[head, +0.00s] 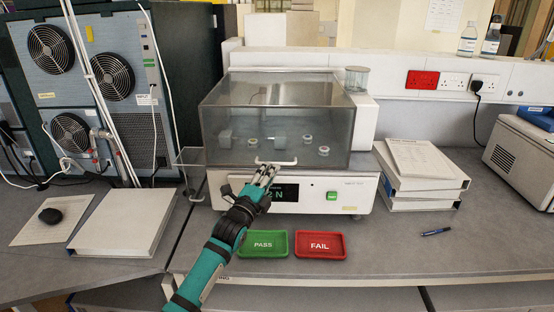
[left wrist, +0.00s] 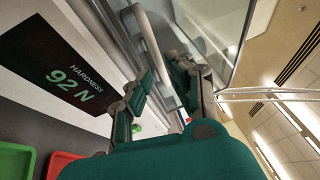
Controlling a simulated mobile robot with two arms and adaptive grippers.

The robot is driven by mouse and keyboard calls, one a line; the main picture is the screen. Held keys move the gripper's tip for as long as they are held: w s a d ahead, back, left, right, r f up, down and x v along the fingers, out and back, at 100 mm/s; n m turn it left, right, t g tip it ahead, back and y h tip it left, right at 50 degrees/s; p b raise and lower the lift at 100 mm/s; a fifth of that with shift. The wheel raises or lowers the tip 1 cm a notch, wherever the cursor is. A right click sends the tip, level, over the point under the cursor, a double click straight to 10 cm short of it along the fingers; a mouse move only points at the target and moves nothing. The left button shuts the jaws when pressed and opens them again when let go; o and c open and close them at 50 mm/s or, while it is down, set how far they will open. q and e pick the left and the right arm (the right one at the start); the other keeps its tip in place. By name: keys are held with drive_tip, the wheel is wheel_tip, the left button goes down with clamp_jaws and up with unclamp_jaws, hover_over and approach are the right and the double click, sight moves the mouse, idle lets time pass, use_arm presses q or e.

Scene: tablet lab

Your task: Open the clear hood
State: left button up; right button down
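The clear hood (head: 300,95) is a smoky see-through cover on the white tester (head: 345,190); it is down. Its pale bar handle (head: 285,163) runs along the lower front edge. My left gripper (head: 266,172) is in front of the tester, with its fingertips at the handle. In the left wrist view, the two fingers (left wrist: 166,88) stand apart and the handle (left wrist: 150,42) reaches toward the gap between them. I cannot tell whether they touch it. The display (left wrist: 65,70) reads "HARDNESS 92 N". My right gripper is not in view.
Green PASS (head: 263,244) and red FAIL (head: 320,245) trays lie in front of the tester, close to my left arm. A clear open bin (head: 190,170) is at its left. A glass jar (head: 357,79) stands behind right. Binders (head: 422,175) and a pen (head: 436,232) lie right.

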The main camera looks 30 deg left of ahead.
sight(277, 163)
use_arm(q)
drive_tip(key=p+x, duration=0.1)
drive_tip(key=x, duration=0.4)
drive_tip(key=shift+w+f, duration=0.1)
clamp_jaws()
idle(0.3)
